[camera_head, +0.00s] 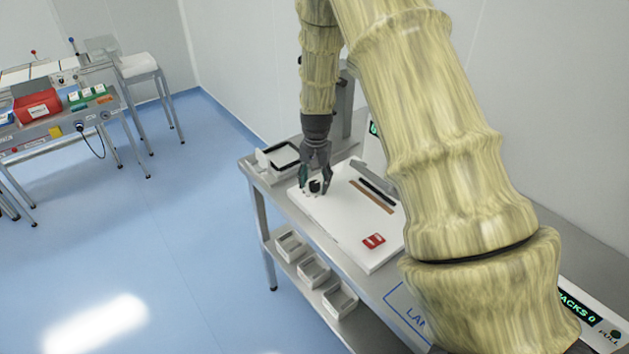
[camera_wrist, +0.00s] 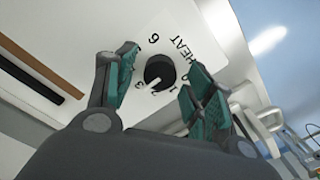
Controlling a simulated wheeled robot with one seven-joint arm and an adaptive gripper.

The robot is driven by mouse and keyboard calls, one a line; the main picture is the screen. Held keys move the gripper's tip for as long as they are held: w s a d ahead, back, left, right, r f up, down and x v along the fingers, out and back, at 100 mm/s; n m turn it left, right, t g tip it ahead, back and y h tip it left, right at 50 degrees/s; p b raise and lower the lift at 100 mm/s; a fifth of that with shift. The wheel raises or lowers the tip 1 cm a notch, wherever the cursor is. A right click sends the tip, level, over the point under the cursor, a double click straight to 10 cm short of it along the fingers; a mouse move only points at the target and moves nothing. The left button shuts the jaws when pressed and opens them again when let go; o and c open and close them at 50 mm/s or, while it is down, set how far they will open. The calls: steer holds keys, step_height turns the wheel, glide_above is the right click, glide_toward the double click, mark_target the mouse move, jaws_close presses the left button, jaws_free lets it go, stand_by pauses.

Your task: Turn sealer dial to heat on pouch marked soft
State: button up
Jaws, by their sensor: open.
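The white sealer (camera_head: 335,222) lies on a metal bench, with a brown strip (camera_head: 371,201) and a dark bar (camera_head: 377,190) across its top. Its black round dial (camera_wrist: 160,69) shows in the wrist view, ringed by numbers and the word HEAT (camera_wrist: 183,53). A light mark shows on the dial's lower edge, towards the lower numbers; the exact setting is unclear. My gripper (camera_wrist: 161,74) is open, one finger on each side of the dial, with visible gaps. In the head view, the dial (camera_head: 315,187) sits between the fingertips. No pouch marked soft can be made out.
A red item (camera_head: 373,240) with pale marks lies on the sealer's near side. A tray (camera_head: 277,158) stands behind. Several grey bins (camera_head: 313,270) sit on the lower shelf. A second bench (camera_head: 60,125) stands at the left; open blue floor lies between.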

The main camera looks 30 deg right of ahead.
mark_target(315, 183)
step_height(315, 183, up, 12)
stand_by(0.6)
stand_by(0.5)
